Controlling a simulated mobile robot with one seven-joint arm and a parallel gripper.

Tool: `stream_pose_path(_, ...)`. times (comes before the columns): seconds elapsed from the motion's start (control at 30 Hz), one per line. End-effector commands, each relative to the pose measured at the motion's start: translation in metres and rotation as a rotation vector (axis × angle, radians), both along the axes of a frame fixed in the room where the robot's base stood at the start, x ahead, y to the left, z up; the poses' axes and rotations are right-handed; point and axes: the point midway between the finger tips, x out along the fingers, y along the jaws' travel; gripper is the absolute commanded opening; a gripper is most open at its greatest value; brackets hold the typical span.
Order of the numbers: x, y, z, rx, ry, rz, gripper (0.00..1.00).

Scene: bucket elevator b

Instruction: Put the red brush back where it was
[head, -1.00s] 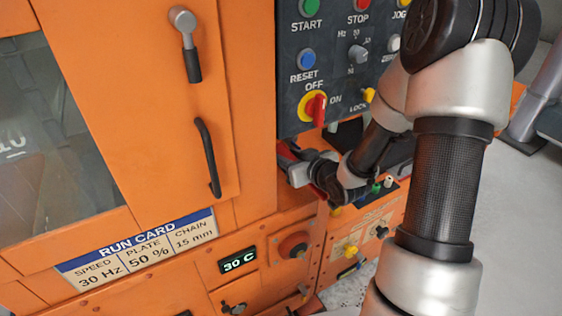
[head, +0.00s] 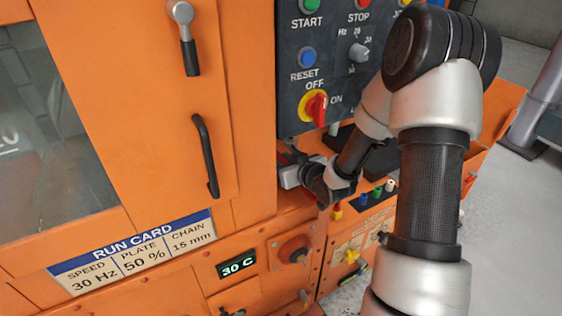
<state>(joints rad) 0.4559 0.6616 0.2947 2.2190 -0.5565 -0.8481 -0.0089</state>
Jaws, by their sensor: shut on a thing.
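My gripper (head: 293,173) is in the head view below the dark control panel, over the orange ledge beside the cabinet. It points left and away from me, and its fingertips are mostly hidden. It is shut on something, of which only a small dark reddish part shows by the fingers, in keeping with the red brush. The brush's bristles and its full outline cannot be made out, nor whether it touches the ledge.
The control panel (head: 330,75) with its red and yellow switch (head: 315,107) hangs just above my gripper. The orange cabinet door with a black handle (head: 206,155) is at left. Small coloured knobs (head: 377,192) stand to the right. A red knob (head: 294,249) sits below.

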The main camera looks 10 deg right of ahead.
Motion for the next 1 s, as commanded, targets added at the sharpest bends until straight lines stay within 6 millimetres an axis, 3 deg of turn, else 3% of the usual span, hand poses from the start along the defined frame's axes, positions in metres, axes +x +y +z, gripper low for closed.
stream_pose_path(0.03,0.000,0.000,-0.001,0.000,0.000,0.000,0.38)
stream_pose_path(0.13,0.000,0.000,-0.001,0.000,0.000,0.000,0.51)
stream_pose_path(0.5,-0.002,-0.001,0.005,0.000,0.001,0.000,0.51)
stream_pose_path(1.0,-0.086,-0.029,0.042,0.000,0.001,-0.004,0.51)
